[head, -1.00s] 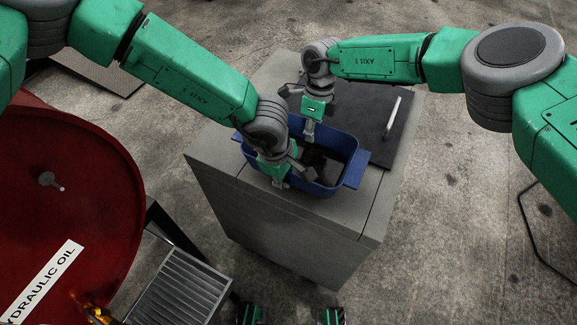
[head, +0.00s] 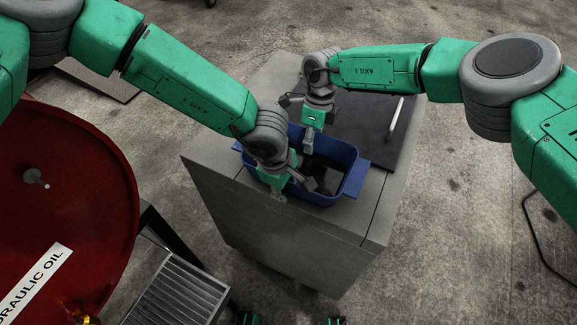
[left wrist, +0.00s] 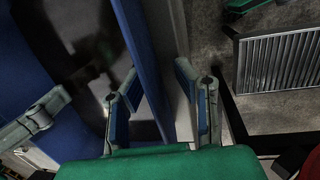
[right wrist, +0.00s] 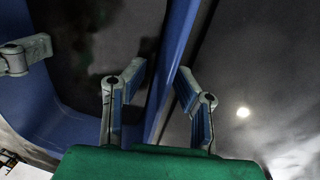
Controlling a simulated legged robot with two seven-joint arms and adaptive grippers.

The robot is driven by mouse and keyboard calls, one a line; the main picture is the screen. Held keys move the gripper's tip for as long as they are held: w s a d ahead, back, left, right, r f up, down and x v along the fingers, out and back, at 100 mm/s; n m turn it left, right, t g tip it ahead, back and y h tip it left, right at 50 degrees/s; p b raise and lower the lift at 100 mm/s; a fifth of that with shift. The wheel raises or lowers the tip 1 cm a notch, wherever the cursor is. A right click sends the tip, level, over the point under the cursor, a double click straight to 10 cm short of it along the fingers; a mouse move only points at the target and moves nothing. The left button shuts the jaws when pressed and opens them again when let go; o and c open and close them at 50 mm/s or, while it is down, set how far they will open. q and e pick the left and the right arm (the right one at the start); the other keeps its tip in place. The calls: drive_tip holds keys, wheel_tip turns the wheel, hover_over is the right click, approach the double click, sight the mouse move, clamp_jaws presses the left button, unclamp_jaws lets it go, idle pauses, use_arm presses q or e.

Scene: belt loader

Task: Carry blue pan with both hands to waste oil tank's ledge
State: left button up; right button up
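The blue pan (head: 352,174) sits on top of a grey cabinet-like box (head: 285,225) and holds dark liquid. My left gripper (head: 292,190) is at the pan's near wall. In the left wrist view its fingers (left wrist: 157,75) stand apart on either side of the blue wall (left wrist: 140,45), with a gap showing. My right gripper (head: 308,146) is at the far wall. In the right wrist view its fingers (right wrist: 161,70) straddle that wall (right wrist: 182,35), also with a gap. I cannot identify the waste oil tank's ledge for certain.
A red drum (head: 75,180) labelled hydraulic oil stands at the left. A ribbed metal grate (head: 178,295) lies between it and the box. A dark panel with a pale handle (head: 393,118) is behind the pan.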

drive_tip(key=shift+r, duration=0.1)
use_arm(q)
wheel_tip(320, 180, up, 11)
drive_tip(key=a, duration=0.1)
drive_tip(key=shift+s+a+r, duration=0.2)
drive_tip(key=shift+s+a, duration=0.2)
drive_tip(key=shift+s, duration=0.05)
use_arm(e)
wheel_tip(320, 180, up, 12)
drive_tip(key=w, duration=0.1)
drive_tip(key=shift+w+d+f, duration=0.25)
drive_tip(key=shift+w+d, duration=0.05)
drive_tip(key=shift+w, duration=0.1)
